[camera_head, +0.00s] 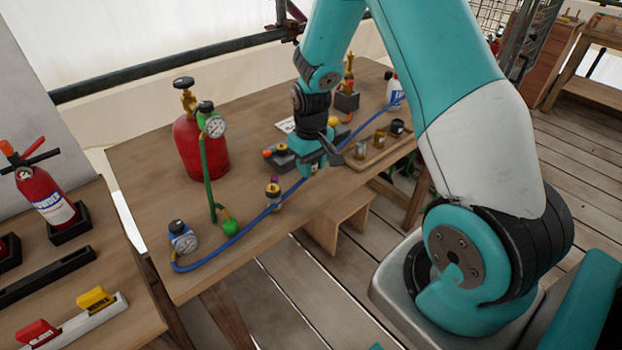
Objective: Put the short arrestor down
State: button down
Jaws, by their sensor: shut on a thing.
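My gripper (314,166) is low over the front part of the wooden workbench (250,235), between the small bottle-like fitting and the wooden tray. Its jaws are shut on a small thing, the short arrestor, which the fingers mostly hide. I cannot tell whether the arrestor touches the bench. The wooden tray (372,159) to the right of my gripper holds a few small brass and dark cylindrical fittings (380,136). A small fitting with a yellow and purple top (273,192) stands upright to the left of my gripper.
A blue hose (250,224) runs along the bench, passing close by my gripper. A red cylinder (201,148) with a gauge (216,127) and green hose (208,180) stands at the back left. A round gauge (182,237) is at the front left. A white bottle (395,95) stands far right.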

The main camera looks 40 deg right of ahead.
aim_at(311, 189)
jog(key=shift+f, duration=2.65)
jog(key=c, duration=0.7)
grip_release()
jog(key=shift+f, duration=0.1)
jog(key=shift+c, duration=0.2)
notch_tip(311, 189, up, 12)
jog(key=shift+f+b, duration=0.2)
jog(key=shift+b, duration=0.3)
jog(key=s+a+r+n+y, duration=0.1)
jog(key=s+a+r+n, duration=0.1)
jog(key=s+a+r, duration=0.5)
jog(key=s+a+r+n+y, duration=0.1)
jog(key=s+a+r, duration=0.1)
jog(key=a+r, duration=0.45)
jog(key=s+a+r+n+y, duration=0.2)
jog(key=s+a+n, duration=0.1)
jog(key=s+a, duration=0.6)
jog(key=s, duration=0.4)
jog(key=shift+s+r+n, duration=0.15)
jog(key=shift+r+n, duration=0.05)
jog(key=shift+n, duration=0.1)
